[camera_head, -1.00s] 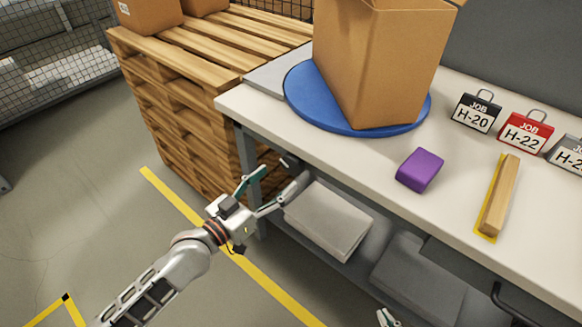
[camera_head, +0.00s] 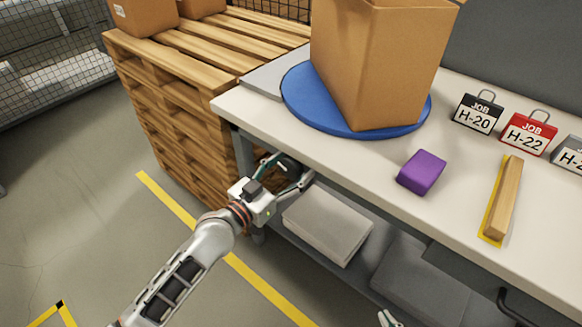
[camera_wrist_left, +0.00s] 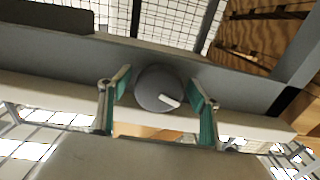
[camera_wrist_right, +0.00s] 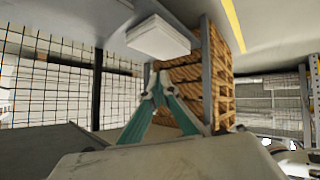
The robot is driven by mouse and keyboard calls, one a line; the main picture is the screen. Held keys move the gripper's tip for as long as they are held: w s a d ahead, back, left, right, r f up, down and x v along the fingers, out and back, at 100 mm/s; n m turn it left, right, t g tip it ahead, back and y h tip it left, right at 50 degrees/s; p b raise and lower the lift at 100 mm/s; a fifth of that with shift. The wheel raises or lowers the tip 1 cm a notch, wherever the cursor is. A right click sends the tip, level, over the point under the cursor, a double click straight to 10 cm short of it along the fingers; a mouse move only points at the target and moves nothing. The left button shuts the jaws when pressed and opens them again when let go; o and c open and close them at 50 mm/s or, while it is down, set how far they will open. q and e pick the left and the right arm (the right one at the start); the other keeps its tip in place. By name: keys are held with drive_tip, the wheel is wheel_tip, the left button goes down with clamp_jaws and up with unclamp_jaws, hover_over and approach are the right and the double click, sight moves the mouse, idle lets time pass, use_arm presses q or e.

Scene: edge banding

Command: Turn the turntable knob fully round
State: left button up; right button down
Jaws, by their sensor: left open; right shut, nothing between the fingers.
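The turntable knob (camera_wrist_left: 158,90) is a round dark grey dial with a white pointer mark, mounted on the grey frame under the table's front edge. In the left wrist view it sits between the open fingers of my left gripper (camera_wrist_left: 158,103), with a gap on each side. In the head view my left gripper (camera_head: 286,172) is at the table's underside near its left leg and mostly covers the knob. The blue turntable (camera_head: 310,103) carries a tall open cardboard box (camera_head: 375,65). My right gripper (camera_wrist_right: 157,85) is shut and empty; its tip shows low in the head view (camera_head: 388,318).
On the white table (camera_head: 340,150) are a purple block (camera_head: 421,172), a wooden bar (camera_head: 505,195) and job tags (camera_head: 477,113). Under it are a pale box (camera_head: 326,222) and a grey box (camera_head: 410,280). Stacked pallets (camera_head: 175,95) stand close on the left.

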use_arm(q)
drive_tip(key=c, duration=1.1)
use_arm(e)
drive_tip(key=shift+s+a, duration=0.1)
drive_tip(key=shift+s, duration=0.1)
use_arm(q)
drive_tip(key=shift+r+n+p, duration=0.2)
drive_tip(key=shift+n+p, duration=0.15)
drive_tip(key=shift+n, duration=0.55)
drive_tip(key=shift+n+p, duration=0.5)
drive_tip(key=shift+n, duration=0.3)
drive_tip(key=shift+f, duration=0.1)
use_arm(e)
drive_tip(key=shift+s, duration=0.25)
